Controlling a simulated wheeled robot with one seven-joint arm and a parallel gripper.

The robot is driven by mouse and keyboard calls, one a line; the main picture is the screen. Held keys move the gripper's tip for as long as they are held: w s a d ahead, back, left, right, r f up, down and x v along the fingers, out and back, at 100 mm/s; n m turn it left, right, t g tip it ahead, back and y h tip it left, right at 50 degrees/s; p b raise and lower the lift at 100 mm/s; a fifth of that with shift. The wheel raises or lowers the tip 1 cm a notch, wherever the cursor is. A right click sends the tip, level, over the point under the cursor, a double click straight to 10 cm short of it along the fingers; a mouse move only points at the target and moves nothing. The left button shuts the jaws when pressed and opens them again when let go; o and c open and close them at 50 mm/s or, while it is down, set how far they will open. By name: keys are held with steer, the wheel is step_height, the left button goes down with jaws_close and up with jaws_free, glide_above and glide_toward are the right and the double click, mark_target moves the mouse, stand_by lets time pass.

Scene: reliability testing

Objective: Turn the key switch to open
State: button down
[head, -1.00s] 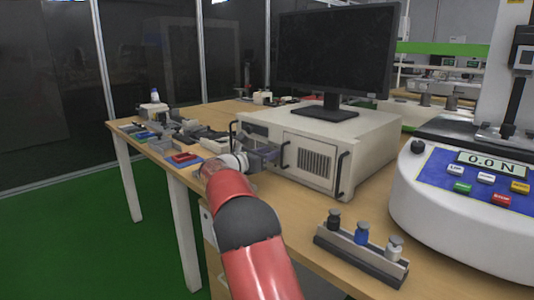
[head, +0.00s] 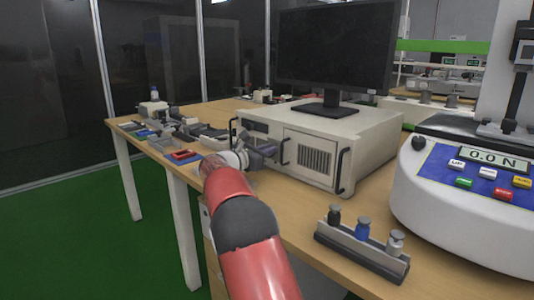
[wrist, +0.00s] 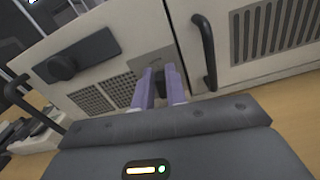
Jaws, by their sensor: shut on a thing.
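My gripper (head: 262,149) is at the front of the beige computer case (head: 318,129). In the wrist view my gripper (wrist: 160,84) has its two purple fingers against the case front. They are shut on a small dark key (wrist: 160,77), which sits on a grey plate (wrist: 151,58) beside the door edge. The fingers hide most of the key, and its exact angle is hard to tell. The wrist view is tilted relative to the case.
Black handles stand out from the case, one (wrist: 205,50) close to the fingers. A dark knob-like part (wrist: 62,67) is on the panel. A monitor (head: 336,50) stands on the case. Small parts and trays lie left; a weight rack (head: 360,252) and round tester (head: 465,200) stand right.

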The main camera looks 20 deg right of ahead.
steer(key=m+b, duration=0.4)
steer(key=m, duration=0.1)
steer(key=shift+s+d+f, duration=0.1)
steer(key=shift+s+f, duration=0.2)
steer(key=m+b, duration=0.4)
steer(key=m, duration=0.1)
steer(key=shift+s+d+f, duration=0.1)
steer(key=shift+s, duration=0.1)
steer(key=shift+m, duration=0.3)
steer(key=c, duration=1.4)
jaws_free()
steer(key=shift+c, duration=0.2)
steer(key=b+v, duration=0.1)
steer(key=v, duration=0.7)
steer(key=shift+d, duration=0.1)
